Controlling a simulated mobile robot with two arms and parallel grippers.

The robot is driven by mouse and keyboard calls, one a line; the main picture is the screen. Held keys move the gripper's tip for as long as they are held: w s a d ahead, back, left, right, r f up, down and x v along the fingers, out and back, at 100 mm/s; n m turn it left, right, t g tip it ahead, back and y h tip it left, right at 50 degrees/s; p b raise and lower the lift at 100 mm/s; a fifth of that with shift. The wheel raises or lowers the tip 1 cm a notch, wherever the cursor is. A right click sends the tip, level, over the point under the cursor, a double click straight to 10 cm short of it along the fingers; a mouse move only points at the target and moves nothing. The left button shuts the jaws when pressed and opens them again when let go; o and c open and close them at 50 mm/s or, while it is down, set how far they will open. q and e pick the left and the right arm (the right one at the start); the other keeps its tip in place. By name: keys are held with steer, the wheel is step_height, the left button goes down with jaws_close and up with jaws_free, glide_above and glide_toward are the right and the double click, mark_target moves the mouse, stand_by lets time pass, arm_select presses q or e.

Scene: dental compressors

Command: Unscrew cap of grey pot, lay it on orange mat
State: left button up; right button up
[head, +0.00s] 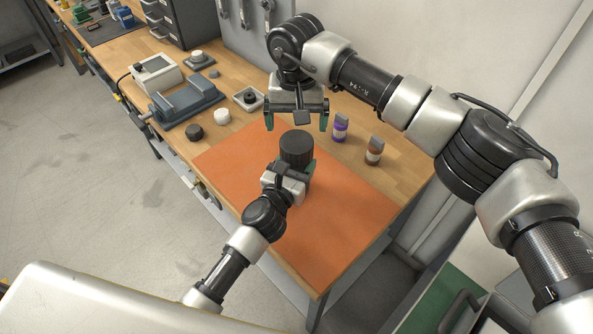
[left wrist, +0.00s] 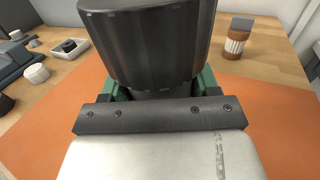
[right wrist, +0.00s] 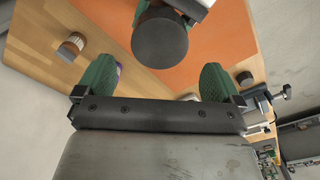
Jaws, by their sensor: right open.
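The grey pot's dark ribbed cap (head: 296,146) is upright over the orange mat (head: 345,215). In the left wrist view the cap (left wrist: 148,45) hides most of the pot, with a dark strip of body (left wrist: 155,92) below it. My left gripper (head: 298,172) is shut on the pot, its green fingers on both sides below the cap. My right gripper (head: 296,122) is open and empty, behind and above the cap. In the right wrist view the cap's round top (right wrist: 160,42) lies ahead of the open fingers (right wrist: 155,78), apart from them.
The mat's front right is bare.

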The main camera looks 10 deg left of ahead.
mark_target(297, 141)
arm_select(q)
jaws_close()
arm_select(e)
steer(key=m, duration=0.6)
steer(key=shift+m, duration=0.3)
steer(key=m, duration=0.4)
steer(key=shift+m, duration=0.3)
steer(key=m, duration=0.4)
steer(key=shift+m, duration=0.3)
steer(key=m, duration=1)
steer(key=shift+m, duration=0.4)
steer(key=m, duration=0.4)
steer(key=shift+m, duration=0.3)
steer(key=m, duration=0.4)
steer(key=shift+m, duration=0.3)
steer(key=m, duration=0.9)
steer(key=shift+f, duration=0.55)
step_height(297, 141, down, 7)
